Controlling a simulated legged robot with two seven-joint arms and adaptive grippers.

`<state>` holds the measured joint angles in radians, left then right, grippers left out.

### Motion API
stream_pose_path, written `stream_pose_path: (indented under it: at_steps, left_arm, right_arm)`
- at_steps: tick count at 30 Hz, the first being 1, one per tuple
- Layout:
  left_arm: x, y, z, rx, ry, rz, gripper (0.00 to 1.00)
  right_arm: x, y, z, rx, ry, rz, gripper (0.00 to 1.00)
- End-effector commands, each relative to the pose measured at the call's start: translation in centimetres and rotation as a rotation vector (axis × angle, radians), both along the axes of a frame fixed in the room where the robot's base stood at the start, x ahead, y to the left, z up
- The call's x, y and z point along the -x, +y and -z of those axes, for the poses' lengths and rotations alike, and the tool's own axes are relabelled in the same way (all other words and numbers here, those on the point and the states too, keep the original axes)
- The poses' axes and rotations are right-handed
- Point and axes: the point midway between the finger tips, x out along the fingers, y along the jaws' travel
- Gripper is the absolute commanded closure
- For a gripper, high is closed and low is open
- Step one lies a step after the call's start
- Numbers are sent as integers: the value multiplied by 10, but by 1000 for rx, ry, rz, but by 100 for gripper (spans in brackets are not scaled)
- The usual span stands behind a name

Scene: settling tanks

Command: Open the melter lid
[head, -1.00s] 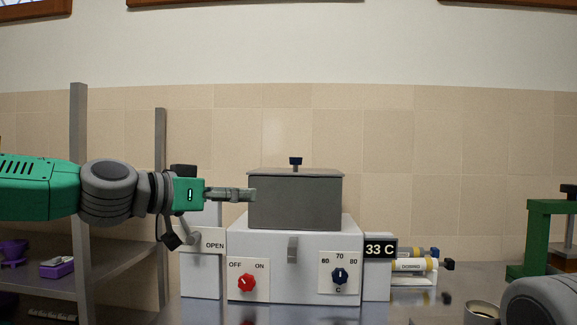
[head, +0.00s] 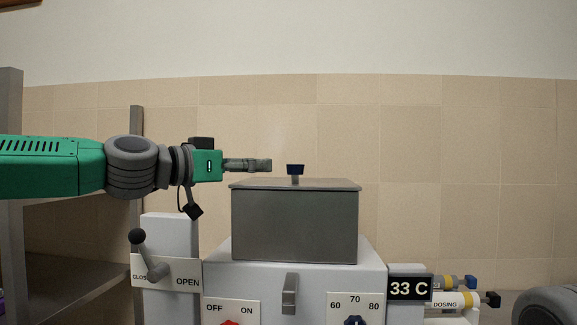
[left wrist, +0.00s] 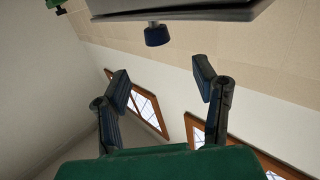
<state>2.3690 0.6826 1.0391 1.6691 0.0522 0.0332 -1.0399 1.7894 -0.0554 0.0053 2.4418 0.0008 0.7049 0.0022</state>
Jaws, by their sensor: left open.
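The melter (head: 220,278) is a white box with a grey tank (head: 295,226) on top. Its flat grey lid (head: 250,184) lies closed on the tank, with a small dark blue knob (head: 295,169) upright on it. My left gripper (head: 264,165) is level, just left of the knob and slightly above the lid, apart from the knob. In the left wrist view its two fingers (left wrist: 162,84) are spread and empty, and the knob (left wrist: 157,36) shows beyond them, below the lid's edge (left wrist: 180,12). My right gripper is out of view.
A lever with a black ball (head: 138,237) stands left of the melter, by an OPEN label. A 33 C display (head: 409,288) and a dosing cylinder (head: 452,300) are at the right. Metal shelving (head: 70,265) is at the far left. Above the lid is free.

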Motion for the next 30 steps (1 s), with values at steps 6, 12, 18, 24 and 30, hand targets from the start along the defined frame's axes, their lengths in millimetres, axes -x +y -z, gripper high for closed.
stream_pose_path:
  at_steps: [6, 12, 18, 24, 30]
  left_arm:
    - [-35, -31, 1, 4, 3, 1, 46]
    - [-59, -45, 0, 11, 1, 0, 46]
    - [-71, -59, 0, 9, 1, -1, 46]
    - [-72, -69, 0, 4, -1, 0, 46]
    - [-72, -67, 0, 5, -1, 0, 74]
  right_arm:
    - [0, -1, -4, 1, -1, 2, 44]
    - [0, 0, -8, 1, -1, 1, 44]
    - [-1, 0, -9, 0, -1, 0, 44]
    - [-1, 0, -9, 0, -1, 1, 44]
    - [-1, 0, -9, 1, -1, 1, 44]
